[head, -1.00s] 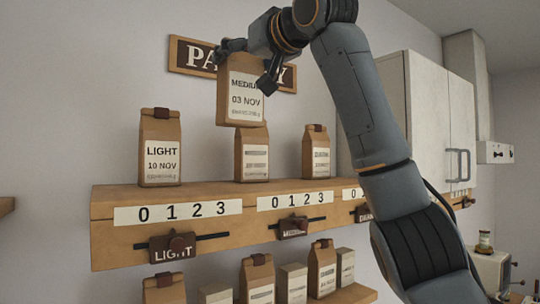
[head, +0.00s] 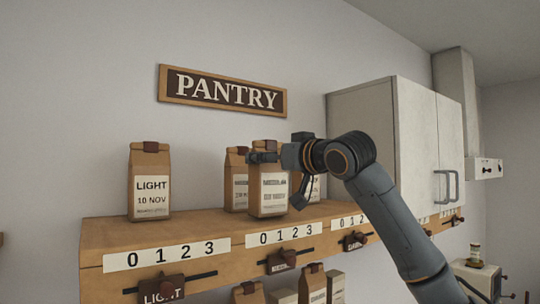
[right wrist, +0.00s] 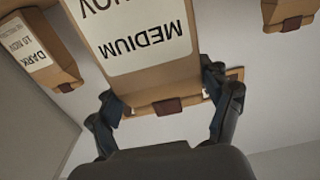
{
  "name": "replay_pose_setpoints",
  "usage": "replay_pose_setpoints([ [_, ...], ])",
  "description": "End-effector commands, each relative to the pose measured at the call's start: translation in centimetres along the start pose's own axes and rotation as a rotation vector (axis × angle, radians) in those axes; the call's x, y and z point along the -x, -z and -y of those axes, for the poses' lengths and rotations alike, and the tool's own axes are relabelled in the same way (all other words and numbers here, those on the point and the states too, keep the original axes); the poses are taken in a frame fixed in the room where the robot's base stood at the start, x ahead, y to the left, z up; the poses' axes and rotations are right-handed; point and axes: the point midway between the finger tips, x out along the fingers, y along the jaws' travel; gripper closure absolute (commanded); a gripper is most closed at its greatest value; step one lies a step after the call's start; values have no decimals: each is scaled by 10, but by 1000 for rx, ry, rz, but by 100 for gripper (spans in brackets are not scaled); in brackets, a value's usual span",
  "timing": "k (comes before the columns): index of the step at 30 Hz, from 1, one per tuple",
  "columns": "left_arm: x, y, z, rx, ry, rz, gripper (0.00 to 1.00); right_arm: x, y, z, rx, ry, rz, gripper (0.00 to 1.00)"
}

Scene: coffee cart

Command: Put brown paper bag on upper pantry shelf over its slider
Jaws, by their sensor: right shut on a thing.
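My right gripper (head: 281,174) is shut on a brown paper bag (head: 268,193) near its top. In the right wrist view my fingers (right wrist: 162,92) grip both sides of this bag, whose label (right wrist: 140,35) reads MEDIUM, upside down in that view. The bag is upright over the upper pantry shelf (head: 200,228), in front of another brown bag (head: 234,180). I cannot tell whether its base touches the shelf. The middle slider (head: 281,261) is on the shelf front below it, under a 0 1 2 3 strip. My left gripper is not in view.
A LIGHT bag (head: 149,182) stands at the shelf's left. A DARK bag (right wrist: 35,50) is close beside the held bag in the wrist view. More bags (head: 312,283) stand below. A white cabinet (head: 395,145) is at right. Shelf room is free between the LIGHT and middle bags.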

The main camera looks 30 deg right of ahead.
Motion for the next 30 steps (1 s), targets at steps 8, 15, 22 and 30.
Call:
replay_pose_setpoints([
  [8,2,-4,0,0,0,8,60,1,-3,1,0,1,-4,84],
  [15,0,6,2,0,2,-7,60,0,-7,0,0,0,-1,9],
  [22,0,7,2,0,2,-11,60,0,-7,0,0,0,-1,0],
  [30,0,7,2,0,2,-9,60,2,-4,0,0,0,-2,0],
])
